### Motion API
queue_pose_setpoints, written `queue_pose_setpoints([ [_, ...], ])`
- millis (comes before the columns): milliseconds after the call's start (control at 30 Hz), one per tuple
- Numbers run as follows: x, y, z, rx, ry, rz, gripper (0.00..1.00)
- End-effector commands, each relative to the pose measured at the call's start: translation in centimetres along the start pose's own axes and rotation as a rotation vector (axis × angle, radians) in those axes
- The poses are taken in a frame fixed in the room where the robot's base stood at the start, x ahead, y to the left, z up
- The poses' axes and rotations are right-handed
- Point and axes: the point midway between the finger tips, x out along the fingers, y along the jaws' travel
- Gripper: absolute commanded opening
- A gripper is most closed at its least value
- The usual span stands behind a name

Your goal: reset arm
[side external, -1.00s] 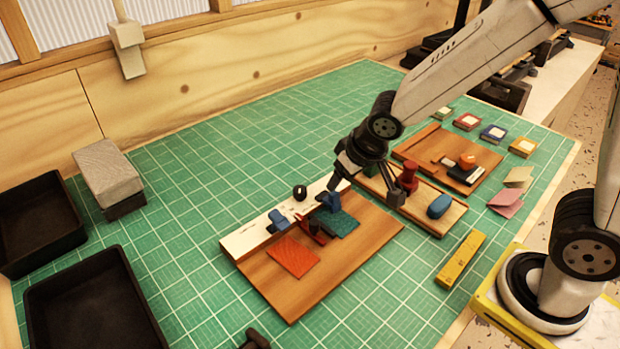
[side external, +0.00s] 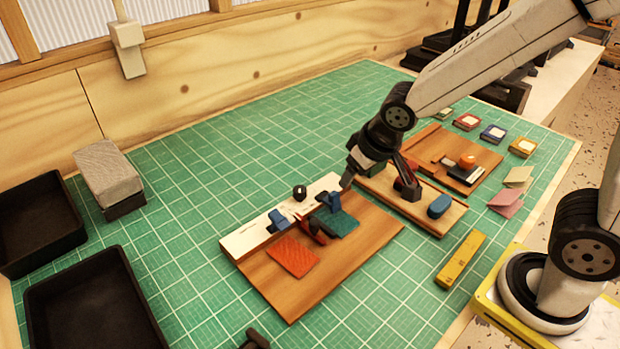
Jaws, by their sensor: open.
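My gripper (side external: 378,182) is open and empty, its two fingers spread above the narrow wooden rack (side external: 448,217). One finger points down near the right end of the white strip (side external: 250,237); the other is in front of a red knobbed piece (side external: 398,184) and partly hides it. I cannot tell whether that finger touches it. A blue rounded piece (side external: 439,205) stands at the rack's near end. A dark green piece (side external: 371,168) shows partly behind my gripper.
A wooden board (side external: 310,290) holds a red-orange sheet (side external: 292,257), a teal sheet (side external: 338,221) and blue clips. A second board (side external: 480,150), several coloured pads and a yellow bar (side external: 460,258) lie right. Black trays (side external: 90,300) stand left. The mat's back middle is clear.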

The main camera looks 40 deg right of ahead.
Motion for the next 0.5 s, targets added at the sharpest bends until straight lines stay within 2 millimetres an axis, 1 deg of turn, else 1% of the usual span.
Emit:
queue_pose_setpoints([
  [33,0.2,0.7,0.8,0.005,-0.02,0.004,0.65],
  [200,0.9,2.8,4.1,0.005,-0.095,0.007,0.65],
  [300,1.1,3.8,5.9,0.004,-0.135,0.002,0.65],
  [400,1.2,4.3,7.2,0.004,-0.161,-0.003,0.65],
  [500,1.3,4.5,7.7,0.002,-0.172,-0.006,0.65],
])
